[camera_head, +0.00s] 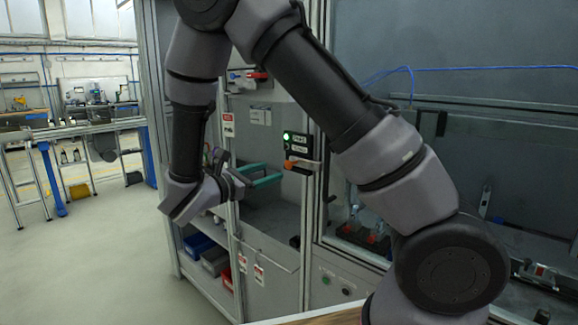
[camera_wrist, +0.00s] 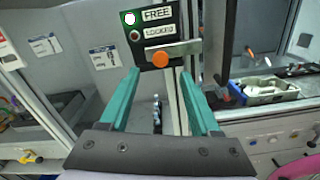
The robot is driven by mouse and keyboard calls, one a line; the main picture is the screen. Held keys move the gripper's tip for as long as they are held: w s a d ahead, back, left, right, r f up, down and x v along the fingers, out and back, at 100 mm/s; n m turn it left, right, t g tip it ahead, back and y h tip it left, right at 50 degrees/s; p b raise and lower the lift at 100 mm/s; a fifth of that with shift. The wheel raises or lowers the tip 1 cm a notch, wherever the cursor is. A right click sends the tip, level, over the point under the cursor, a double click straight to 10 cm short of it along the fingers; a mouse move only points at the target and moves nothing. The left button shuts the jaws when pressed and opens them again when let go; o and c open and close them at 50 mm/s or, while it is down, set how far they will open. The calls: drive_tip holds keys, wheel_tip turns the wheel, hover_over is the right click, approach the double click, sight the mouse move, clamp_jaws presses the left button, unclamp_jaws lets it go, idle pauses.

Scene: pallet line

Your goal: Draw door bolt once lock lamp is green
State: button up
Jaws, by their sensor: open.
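The black lock box (camera_head: 301,143) is mounted on the door frame. Its lock lamp (camera_wrist: 129,18) is lit green beside the word FREE, and the lamp (camera_wrist: 134,36) beside LOCKED is dark. Below them is the door bolt, a silver bar (camera_wrist: 181,49) with an orange knob (camera_wrist: 160,60). The knob also shows in the head view (camera_head: 288,165). My gripper (camera_wrist: 157,78) has two teal fingers, spread open with nothing between them. The knob appears above and between the fingertips in the wrist view. In the head view my gripper (camera_head: 275,173) is just left of the lock box, apart from the knob.
The grey cabinet door carries warning labels (camera_head: 228,124). A red-handled latch (camera_head: 257,75) sits higher up. Blue bins (camera_head: 197,245) and a grey bin (camera_head: 215,261) stand on the low shelf. A light crate of parts (camera_wrist: 268,91) is at right. Open floor lies left.

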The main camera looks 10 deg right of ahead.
sight(287, 165)
drive_tip(key=x, duration=0.8)
drive_tip(key=shift+w+d, duration=0.2)
drive_tip(key=shift+d, duration=0.1)
clamp_jaws()
idle(1.0)
